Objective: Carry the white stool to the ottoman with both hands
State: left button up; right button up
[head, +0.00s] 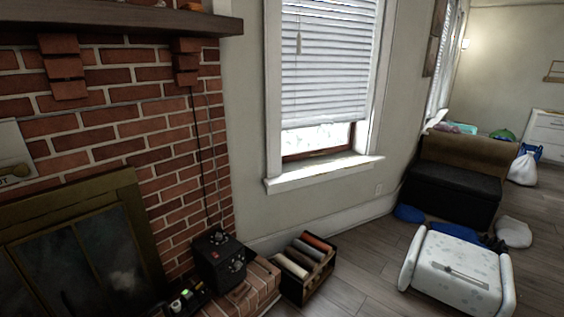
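The white stool (457,272) stands on the wood floor at the lower right of the head view. It has a pale speckled top with a grey bar-like mark, and rounded white sides. Its lower front edge is close to the bottom of the picture. A dark, boxy seat with a brown back part, which looks like the ottoman (452,193), stands behind the stool against the wall under the far window. A short stretch of floor with soft items lies between them. Neither of my grippers shows in this view.
Blue cloth-like items (408,213) and a whitish bag (513,232) lie on the floor near the dark seat. A crate of logs (307,268) stands beside the brick hearth (258,285). Open floor lies between crate and stool. A white bag (524,168) sits farther back.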

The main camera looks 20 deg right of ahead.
aim_at(455, 174)
jog(key=i+l+z, duration=0.25)
jog(key=z, duration=0.15)
jog(key=i+l+z, duration=0.1)
jog(key=i+z, duration=0.3)
jog(key=i+l+z, duration=0.1)
jog(key=i+z, duration=0.2)
jog(key=z, duration=0.15)
jog(key=i+j+z, duration=0.1)
jog(key=i+z, duration=0.3)
jog(key=i+j+z, duration=0.15)
jog(key=z, duration=0.25)
jog(key=i, duration=0.05)
